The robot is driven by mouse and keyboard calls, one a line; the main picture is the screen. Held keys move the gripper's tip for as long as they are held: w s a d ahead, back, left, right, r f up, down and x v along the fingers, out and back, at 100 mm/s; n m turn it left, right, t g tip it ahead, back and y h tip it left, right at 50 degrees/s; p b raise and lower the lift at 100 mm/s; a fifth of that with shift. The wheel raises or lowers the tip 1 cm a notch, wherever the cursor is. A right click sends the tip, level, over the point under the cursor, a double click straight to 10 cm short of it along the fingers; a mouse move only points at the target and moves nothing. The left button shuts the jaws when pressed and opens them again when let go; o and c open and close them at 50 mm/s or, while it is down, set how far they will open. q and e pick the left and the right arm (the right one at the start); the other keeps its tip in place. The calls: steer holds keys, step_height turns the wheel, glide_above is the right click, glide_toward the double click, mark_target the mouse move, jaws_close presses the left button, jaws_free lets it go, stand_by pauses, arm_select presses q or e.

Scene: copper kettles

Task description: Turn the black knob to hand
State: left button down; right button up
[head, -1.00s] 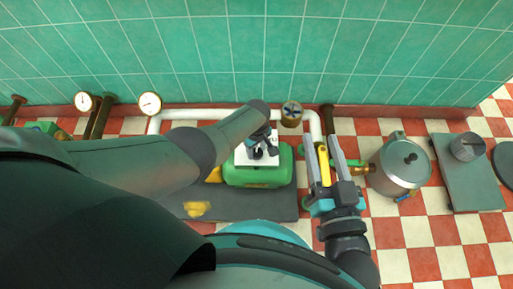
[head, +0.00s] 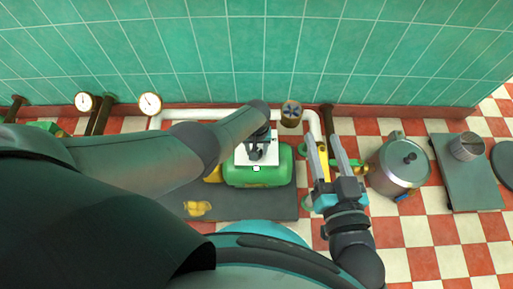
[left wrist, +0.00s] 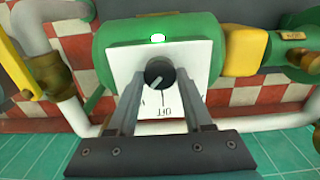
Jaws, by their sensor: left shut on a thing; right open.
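The black knob (left wrist: 159,72) sits on a white square plate (left wrist: 118,70) with upside-down OFF lettering, on a green rounded housing (left wrist: 110,42). A pale mark shows on the lower part of the knob. In the left wrist view my left gripper (left wrist: 161,82) is shut on the knob, one finger on each side. A small light (left wrist: 158,38) glows on the housing near the plate's edge. In the head view the left gripper (head: 260,150) hides the knob above the plate (head: 243,156). My right gripper (head: 323,143) is open and empty to the right of the housing (head: 285,170).
A white pipe (head: 180,114) runs behind the housing, with two gauges (head: 150,103) at the left. A metal kettle (head: 398,168) stands right of my right gripper. A grey slab (head: 470,180) with a metal cup (head: 466,147) lies farther right.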

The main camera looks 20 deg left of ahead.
stand_by(0.5)
arm_select(q)
steer(key=shift+c, duration=1.5)
jaws_free()
